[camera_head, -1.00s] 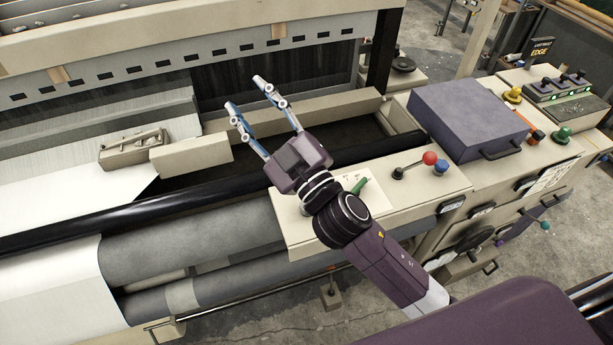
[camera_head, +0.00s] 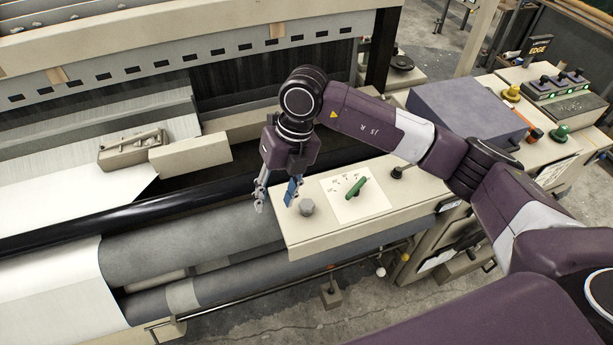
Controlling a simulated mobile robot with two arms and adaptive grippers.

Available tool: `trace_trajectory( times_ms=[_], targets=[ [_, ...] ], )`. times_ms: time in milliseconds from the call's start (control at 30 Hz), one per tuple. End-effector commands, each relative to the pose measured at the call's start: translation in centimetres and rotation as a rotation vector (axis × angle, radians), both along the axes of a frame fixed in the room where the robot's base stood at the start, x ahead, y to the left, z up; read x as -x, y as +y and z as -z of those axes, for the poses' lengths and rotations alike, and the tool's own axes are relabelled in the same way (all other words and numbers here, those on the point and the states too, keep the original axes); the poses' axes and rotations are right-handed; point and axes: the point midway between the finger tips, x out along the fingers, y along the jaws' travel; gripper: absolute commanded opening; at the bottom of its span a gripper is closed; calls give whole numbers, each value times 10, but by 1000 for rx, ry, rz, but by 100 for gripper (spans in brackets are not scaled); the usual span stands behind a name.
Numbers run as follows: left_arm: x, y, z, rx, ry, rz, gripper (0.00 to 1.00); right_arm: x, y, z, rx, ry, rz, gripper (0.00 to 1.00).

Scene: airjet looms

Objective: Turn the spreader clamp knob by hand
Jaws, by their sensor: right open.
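A small grey faceted knob (camera_head: 307,207) stands on the cream panel (camera_head: 330,235) near its left end. I cannot read a label that names it the spreader clamp knob. My right gripper (camera_head: 275,204) hangs over the panel's left end, fingers pointing down, just left of the knob. Its two blue-and-grey fingers are apart with nothing between them. The right finger is close to the knob in the picture; contact cannot be told. My left gripper is not in view.
A green lever (camera_head: 356,187) sits on a white marked plate (camera_head: 350,207) right of the knob. A black roller (camera_head: 100,222) and grey cloth roll (camera_head: 185,245) lie to the left. A large purple-grey box (camera_head: 465,110) stands at upper right, partly behind my arm.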

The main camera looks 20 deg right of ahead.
Motion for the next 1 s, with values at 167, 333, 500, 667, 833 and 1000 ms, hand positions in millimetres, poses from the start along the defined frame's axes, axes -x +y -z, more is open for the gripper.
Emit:
trace_trajectory(
  times_ms=[167,333,500,667,833,1000],
  targets=[
    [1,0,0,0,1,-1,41,-20,-65,-7,230,-20,77,41],
    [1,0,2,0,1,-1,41,-23,-80,-5,281,-21,99,41],
    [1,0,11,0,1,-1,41,-22,-79,10,279,-19,96,41],
    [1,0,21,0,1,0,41,-22,-78,30,277,-18,94,41],
    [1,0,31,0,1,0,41,-21,-78,50,277,-18,94,41],
    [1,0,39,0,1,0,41,-21,-78,71,276,-19,96,41]
  ],
)
